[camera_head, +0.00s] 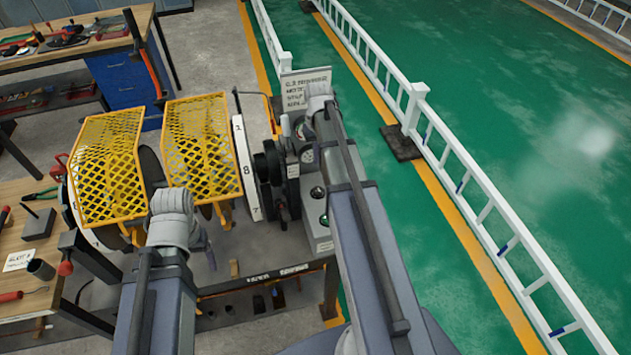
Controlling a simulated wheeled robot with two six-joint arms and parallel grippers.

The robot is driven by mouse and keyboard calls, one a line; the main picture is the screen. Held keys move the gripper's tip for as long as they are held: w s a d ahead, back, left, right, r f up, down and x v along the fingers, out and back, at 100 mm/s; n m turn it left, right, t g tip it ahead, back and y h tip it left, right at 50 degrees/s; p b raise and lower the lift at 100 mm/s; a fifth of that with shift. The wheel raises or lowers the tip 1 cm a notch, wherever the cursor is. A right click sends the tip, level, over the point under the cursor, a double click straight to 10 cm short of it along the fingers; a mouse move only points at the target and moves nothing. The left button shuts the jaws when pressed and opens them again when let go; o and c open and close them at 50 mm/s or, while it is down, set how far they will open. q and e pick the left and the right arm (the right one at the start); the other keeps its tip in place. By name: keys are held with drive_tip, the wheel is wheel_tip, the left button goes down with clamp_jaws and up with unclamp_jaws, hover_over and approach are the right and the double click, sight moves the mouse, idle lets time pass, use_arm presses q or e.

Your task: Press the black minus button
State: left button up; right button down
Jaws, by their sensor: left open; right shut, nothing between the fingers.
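The machine's control panel (315,205) is on the right end of the machine, with small round dials or buttons on it. I cannot make out which one is the black minus button; my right arm covers part of the panel. My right gripper (312,118) is over the panel's far end, in front of a white sign; it is shut and empty. Whether it touches anything cannot be told. My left gripper (172,205) is open, in front of the yellow mesh guards, its fingers mostly hidden by the wrist.
Two yellow mesh guards (202,140) cover the machine's left part, beside a white numbered disc (245,168). A white sign (304,88) stands behind the panel. Workbenches with tools (65,45) are at left. A white railing (470,170) borders the open green floor at right.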

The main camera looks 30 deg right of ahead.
sight(317, 191)
drive_tip(key=shift+w+f, duration=0.15)
wheel_tip(317, 191, down, 14)
drive_tip(key=b, duration=1.4)
drive_tip(key=shift+f+b, duration=0.9)
drive_tip(key=shift+b, duration=0.15)
drive_tip(key=shift+r, duration=0.25)
drive_tip(key=shift+r+p, duration=0.6)
drive_tip(key=shift+p, duration=0.25)
wheel_tip(317, 191, up, 13)
drive_tip(key=p, duration=1.2)
drive_tip(key=shift+f+p, duration=0.2)
drive_tip(key=shift+p, duration=0.15)
